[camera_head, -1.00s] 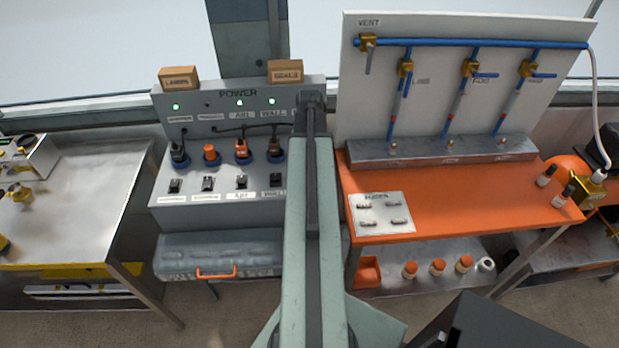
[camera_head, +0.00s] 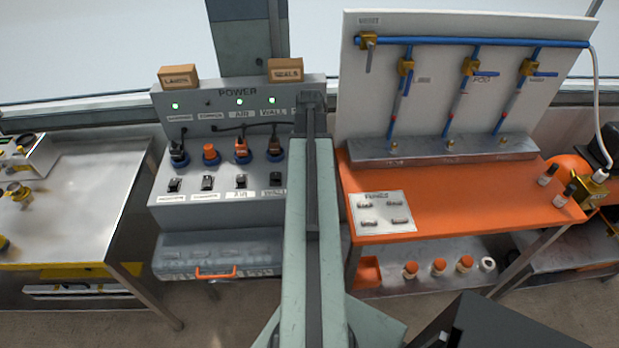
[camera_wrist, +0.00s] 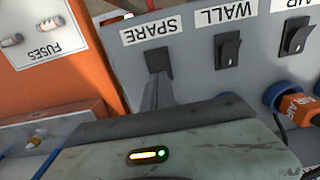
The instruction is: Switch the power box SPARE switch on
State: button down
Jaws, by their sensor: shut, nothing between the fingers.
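The grey power box (camera_head: 222,213) stands at centre left in the head view, with its SPARE part hidden behind my arm. In the wrist view, which shows the labels upside down, the dark SPARE switch (camera_wrist: 158,62) is below its white SPARE label (camera_wrist: 150,32). My gripper (camera_wrist: 158,84) is shut and empty, its narrow fingers pointing at the SPARE switch. The tips are at or very near the switch; I cannot tell whether they touch. I cannot tell the switch's position. The gripper is hidden in the head view.
The WALL switch (camera_wrist: 228,48) and AIR switch (camera_wrist: 297,37) sit beside SPARE. An orange plug (camera_wrist: 299,107) stands close by. The fuses plate (camera_wrist: 38,37) lies on the orange bench (camera_head: 455,205). Three green lamps show on the box, including one above AIR (camera_head: 240,101).

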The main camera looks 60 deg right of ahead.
jog(key=shift+f+b, duration=0.55)
jog(key=shift+f, duration=0.05)
jog(key=shift+r, duration=0.1)
notch_tip(320, 180, up, 7)
jog(key=p, duration=0.7)
dwell(0.4)
